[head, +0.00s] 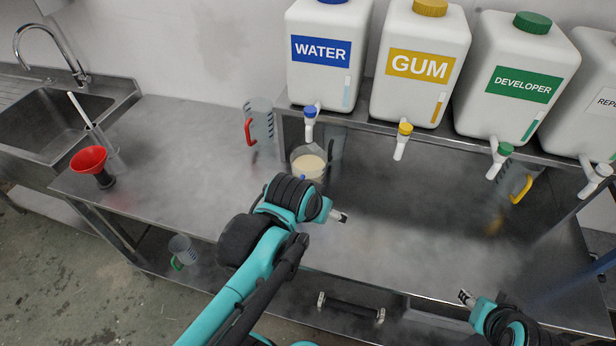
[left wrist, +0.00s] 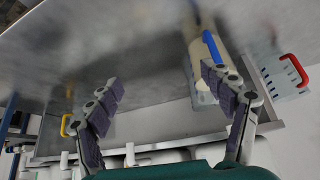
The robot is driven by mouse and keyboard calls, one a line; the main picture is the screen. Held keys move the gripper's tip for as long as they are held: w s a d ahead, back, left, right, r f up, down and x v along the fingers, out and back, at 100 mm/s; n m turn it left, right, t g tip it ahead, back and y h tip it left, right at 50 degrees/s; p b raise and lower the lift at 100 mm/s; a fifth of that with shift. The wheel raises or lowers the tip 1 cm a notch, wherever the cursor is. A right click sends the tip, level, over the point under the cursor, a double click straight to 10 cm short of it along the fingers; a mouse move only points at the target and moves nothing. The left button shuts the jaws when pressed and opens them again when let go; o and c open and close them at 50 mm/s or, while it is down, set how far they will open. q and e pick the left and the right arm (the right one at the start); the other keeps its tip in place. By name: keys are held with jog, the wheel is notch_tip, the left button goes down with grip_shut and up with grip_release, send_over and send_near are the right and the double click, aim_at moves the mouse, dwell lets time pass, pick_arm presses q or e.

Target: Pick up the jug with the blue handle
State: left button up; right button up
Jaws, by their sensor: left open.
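The jug with the blue handle (head: 308,165) stands upright on the steel counter under the water tank, with cream-coloured liquid in it. In the head view my left arm hides its lower front, and only a bit of blue handle shows. In the left wrist view the jug (left wrist: 198,62) and its blue handle (left wrist: 212,46) show behind the tip of the right-hand finger. My left gripper (left wrist: 165,95) is open, with nothing between its fingers. In the head view it (head: 340,216) is in front and to the right of the jug. My right gripper (head: 466,297) is at the lower right, away from the jug.
A red-handled jug (head: 262,120) stands left of the blue one, and a yellow-handled jug (head: 513,182) at the right. Tanks with taps (head: 310,115) overhang the counter's back. A red funnel (head: 89,160) is at left. The counter's middle (head: 400,245) is clear.

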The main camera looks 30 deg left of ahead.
pick_arm(q)
jog(key=shift+o, duration=0.6)
jog(key=w+a+r+n+g+p, duration=0.1)
jog(key=w+a+p, duration=0.2)
jog(key=w+a, duration=0.3)
jog(key=shift+w+a+r+y, duration=0.2)
jog(key=shift+w+r+y, duration=0.15)
jog(key=shift+w, duration=0.55)
jog(key=shift+n+g, duration=0.5)
jog(key=shift+g, duration=0.1)
jog(key=w+a, duration=0.1)
jog(key=w+a+f+p, duration=0.1)
jog(key=a, duration=0.1)
jog(key=w+a+f, duration=0.1)
jog(key=w+a, duration=0.1)
jog(key=shift+a, duration=0.15)
jog(key=shift+w+a+f, duration=0.1)
jog(key=shift+w+f, duration=0.05)
jog(key=shift+f, duration=0.15)
jog(key=b+x, duration=0.2)
jog(key=x, duration=0.5)
jog(key=shift+w+d, duration=0.25)
jog(key=shift+w, duration=0.05)
jog(key=shift+c, duration=0.3)
jog(key=c, duration=1.7)
jog(key=shift+r, duration=0.2)
